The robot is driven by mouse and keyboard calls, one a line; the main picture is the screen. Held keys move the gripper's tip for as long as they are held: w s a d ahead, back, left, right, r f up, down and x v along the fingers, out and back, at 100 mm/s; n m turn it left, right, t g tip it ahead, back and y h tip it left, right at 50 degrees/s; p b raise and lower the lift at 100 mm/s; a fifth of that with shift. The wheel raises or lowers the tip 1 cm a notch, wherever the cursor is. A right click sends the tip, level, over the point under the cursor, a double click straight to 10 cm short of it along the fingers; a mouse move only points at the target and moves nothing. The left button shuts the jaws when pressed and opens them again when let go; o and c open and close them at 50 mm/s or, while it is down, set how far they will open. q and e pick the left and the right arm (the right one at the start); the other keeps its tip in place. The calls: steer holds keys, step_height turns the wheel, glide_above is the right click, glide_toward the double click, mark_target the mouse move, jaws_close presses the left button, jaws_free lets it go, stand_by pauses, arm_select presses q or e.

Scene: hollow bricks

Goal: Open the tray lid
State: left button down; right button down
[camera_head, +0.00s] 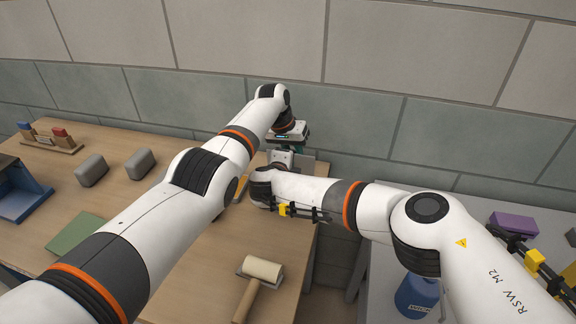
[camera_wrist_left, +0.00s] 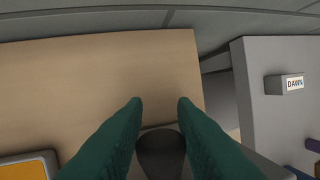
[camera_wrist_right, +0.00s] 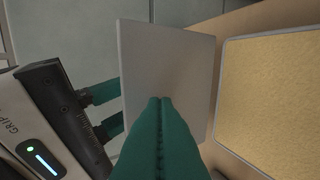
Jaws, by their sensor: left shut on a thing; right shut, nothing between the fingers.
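The tray (camera_wrist_right: 270,95) has a grey rim and a yellow inside that shows uncovered at the right of the right wrist view; a corner of it shows in the left wrist view (camera_wrist_left: 28,168). The flat grey lid (camera_wrist_right: 165,60) stands raised and tilted beside the tray. My left gripper (camera_wrist_left: 160,103) is shut on the lid's dark knob (camera_wrist_left: 160,152), on the lid's far side as seen from the right wrist. My right gripper (camera_wrist_right: 160,103) is shut and empty in front of the lid; contact is unclear. In the head view, my arms hide most of the tray and lid.
A mallet (camera_head: 262,272) lies on the wooden table (camera_head: 215,265) near its right edge. Grey blocks (camera_head: 91,170), a green sheet (camera_head: 82,236) and a blue bin (camera_head: 22,198) are at left. A grey wall is close behind. A grey table holds a purple block (camera_head: 513,223).

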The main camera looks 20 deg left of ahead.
arm_select(q)
steer(key=shift+s+a+f, duration=0.1)
steer(key=shift+s+f, duration=0.1)
steer(key=shift+f, duration=0.2)
arm_select(e)
steer(key=shift+w+d+r+g, duration=0.1)
steer(key=shift+w+r+g, duration=0.05)
steer(key=shift+w+g, duration=0.35)
arm_select(q)
steer(key=shift+s+d+r, duration=0.1)
steer(key=shift+d, duration=0.1)
arm_select(e)
steer(key=shift+w+d, duration=0.1)
steer(key=shift+w, duration=0.15)
arm_select(q)
steer(key=c, duration=1.2)
jaws_free()
steer(key=shift+a, duration=0.15)
steer(key=shift+w, duration=0.2)
arm_select(e)
steer(key=shift+a, duration=0.25)
arm_select(q)
steer(key=shift+w, duration=0.2)
arm_select(e)
steer(key=shift+w+f, duration=0.1)
steer(key=shift+f, duration=0.1)
arm_select(q)
steer(key=shift+r, duration=0.15)
